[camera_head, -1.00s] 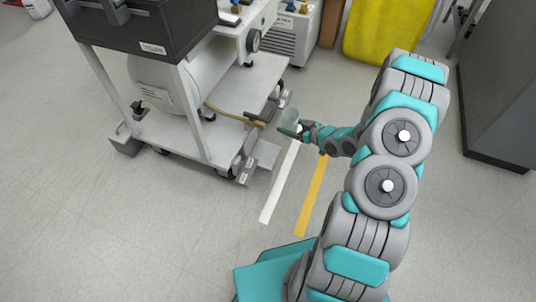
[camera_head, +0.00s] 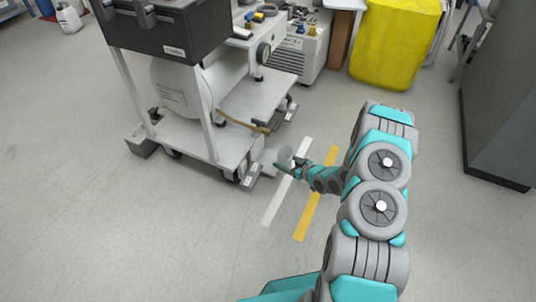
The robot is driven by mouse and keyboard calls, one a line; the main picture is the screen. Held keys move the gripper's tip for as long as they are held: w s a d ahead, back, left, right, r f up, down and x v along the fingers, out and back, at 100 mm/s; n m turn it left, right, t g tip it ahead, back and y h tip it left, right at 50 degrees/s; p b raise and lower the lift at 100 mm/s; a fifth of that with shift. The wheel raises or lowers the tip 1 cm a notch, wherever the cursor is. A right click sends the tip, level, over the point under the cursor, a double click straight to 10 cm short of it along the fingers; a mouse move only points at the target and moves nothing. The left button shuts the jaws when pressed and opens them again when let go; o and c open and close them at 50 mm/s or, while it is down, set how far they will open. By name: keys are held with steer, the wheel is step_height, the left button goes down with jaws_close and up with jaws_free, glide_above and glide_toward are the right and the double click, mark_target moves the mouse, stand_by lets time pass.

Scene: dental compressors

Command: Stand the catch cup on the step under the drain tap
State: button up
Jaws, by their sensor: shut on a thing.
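My gripper (camera_head: 290,164) is shut on a pale translucent catch cup (camera_head: 285,156), held out at the right side of the white cart. The cup looks roughly upright. A small grey step (camera_head: 267,163) juts from the cart's lower right side. The cup is at the step's right end in the picture; I cannot tell its height above it or whether they touch. A tan hose (camera_head: 235,119) runs from the white tank (camera_head: 182,88) to the cart's right edge, ending at what looks like the drain tap (camera_head: 262,129), up and left of the cup.
The cart's lower shelf (camera_head: 185,140) and wheels stand left of my gripper. White (camera_head: 276,202) and yellow (camera_head: 310,212) floor stripes run beneath my arm. A compressor unit (camera_head: 303,48) and a yellow bin (camera_head: 394,45) stand behind. A grey cabinet (camera_head: 496,100) is at right. The front floor is clear.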

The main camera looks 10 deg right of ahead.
steer(key=w+a, duration=0.1)
steer(key=w, duration=0.1)
steer(key=w+a, duration=0.2)
steer(key=w, duration=0.1)
steer(key=w+a, duration=0.2)
steer(key=w, duration=0.1)
steer(key=shift+w+a, duration=0.1)
steer(key=shift+w, duration=0.15)
steer(key=shift+f+b, duration=0.35)
steer(key=shift+f, duration=1.35)
steer(key=shift+f, duration=0.2)
steer(key=o, duration=1.1)
steer(key=shift+c, duration=0.2)
steer(key=shift+r, duration=0.2)
